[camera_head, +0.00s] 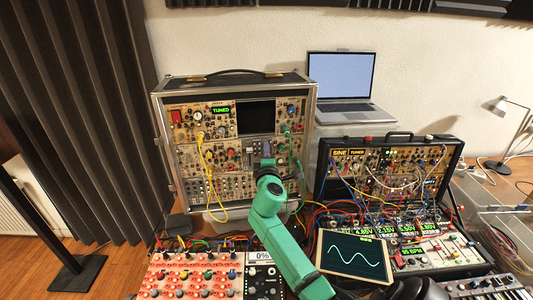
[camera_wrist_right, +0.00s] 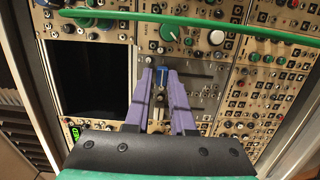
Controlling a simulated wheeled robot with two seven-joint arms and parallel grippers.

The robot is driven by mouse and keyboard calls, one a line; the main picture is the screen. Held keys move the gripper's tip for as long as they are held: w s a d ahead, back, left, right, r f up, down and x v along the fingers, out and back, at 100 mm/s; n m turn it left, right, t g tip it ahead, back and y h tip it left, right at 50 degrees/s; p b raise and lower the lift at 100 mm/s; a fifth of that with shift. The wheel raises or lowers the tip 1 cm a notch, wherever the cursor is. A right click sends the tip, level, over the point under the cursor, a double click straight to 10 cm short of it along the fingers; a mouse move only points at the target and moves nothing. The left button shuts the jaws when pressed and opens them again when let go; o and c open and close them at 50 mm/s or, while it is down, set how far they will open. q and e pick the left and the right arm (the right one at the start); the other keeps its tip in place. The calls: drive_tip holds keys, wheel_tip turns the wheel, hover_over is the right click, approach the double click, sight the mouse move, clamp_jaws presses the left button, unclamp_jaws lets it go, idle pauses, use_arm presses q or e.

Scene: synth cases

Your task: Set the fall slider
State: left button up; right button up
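The tall synth case (camera_head: 158,140) stands at the back, its panel covered with knobs and jacks. My green right arm reaches up to it, and my right gripper (camera_head: 266,158) is at the panel's middle, below the dark screen. In the right wrist view, the purple fingers of the right gripper (camera_wrist_right: 160,76) point at a grey slider module (camera_wrist_right: 205,72). They stand apart on either side of a small blue cap (camera_wrist_right: 162,74), with a narrow gap; contact is unclear. Pale slider caps lie below it, between the fingers. The fall label is not readable. My left gripper is out of view.
A green cable (camera_wrist_right: 200,26) crosses the panel in front of the fingers. A yellow cable (camera_head: 209,185) hangs on the case's left. A second case (camera_head: 458,150), a tablet with a wave (camera_head: 353,257) and a red-knobbed panel (camera_head: 190,275) crowd the front. A laptop (camera_head: 340,78) stands behind.

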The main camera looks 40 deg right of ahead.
drive_tip(key=shift+o, duration=1.3)
drive_tip(key=shift+r, duration=0.1)
drive_tip(key=shift+s+a, duration=0.1)
drive_tip(key=shift+a, duration=0.05)
drive_tip(key=b+v, duration=0.3)
drive_tip(key=v, duration=1.1)
drive_tip(key=shift+s+b, duration=0.15)
drive_tip(key=shift+b, duration=0.15)
drive_tip(key=shift+a, duration=0.1)
